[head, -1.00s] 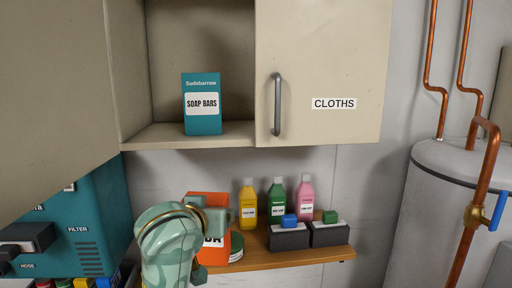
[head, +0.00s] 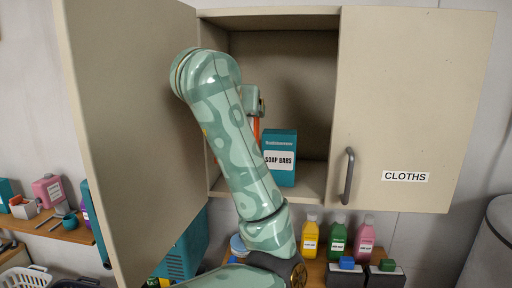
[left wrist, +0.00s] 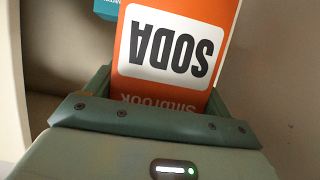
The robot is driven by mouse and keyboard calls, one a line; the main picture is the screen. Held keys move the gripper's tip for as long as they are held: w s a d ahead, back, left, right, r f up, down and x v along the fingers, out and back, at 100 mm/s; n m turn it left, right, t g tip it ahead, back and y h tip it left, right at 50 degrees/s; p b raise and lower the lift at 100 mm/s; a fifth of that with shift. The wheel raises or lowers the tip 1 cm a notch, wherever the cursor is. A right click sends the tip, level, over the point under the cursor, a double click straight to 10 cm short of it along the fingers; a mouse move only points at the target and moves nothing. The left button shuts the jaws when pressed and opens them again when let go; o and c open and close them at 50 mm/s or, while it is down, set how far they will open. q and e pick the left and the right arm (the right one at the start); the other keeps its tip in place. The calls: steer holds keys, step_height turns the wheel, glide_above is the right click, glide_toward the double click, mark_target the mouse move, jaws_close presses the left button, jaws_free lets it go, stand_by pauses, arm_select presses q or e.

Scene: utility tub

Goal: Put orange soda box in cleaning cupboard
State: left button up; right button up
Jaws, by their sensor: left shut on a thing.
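The orange soda box (left wrist: 200,75) with a white label reading SODA fills the middle of the left wrist view. My left gripper (left wrist: 155,105) is shut on it. In the head view my left arm reaches up into the open left half of the wall cupboard (head: 268,12). There my left gripper (head: 254,100) shows beside the arm, and only a narrow orange strip of the soda box (head: 257,130) is visible; my arm hides the rest. I cannot tell whether the box touches the shelf. My right gripper is not in view.
A teal soap bars box (head: 281,150) stands on the cupboard shelf, right of the orange strip. The open left door (head: 130,120) stands at left; the right door, labelled CLOTHS (head: 407,177), is shut. Yellow (head: 311,237), green and pink bottles stand on the shelf below.

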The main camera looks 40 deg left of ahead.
arm_select(q)
steer(key=w+a+f+p, duration=0.3)
steer(key=w+a+f, duration=0.4)
steer(key=f, duration=0.4)
steer(key=shift+x, duration=0.85)
steer(key=shift+w+d, duration=0.1)
steer(key=shift+d, duration=0.05)
steer(key=shift+f, duration=0.1)
steer(key=o, duration=1)
steer(key=shift+f, duration=0.1)
steer(key=shift+o, duration=0.2)
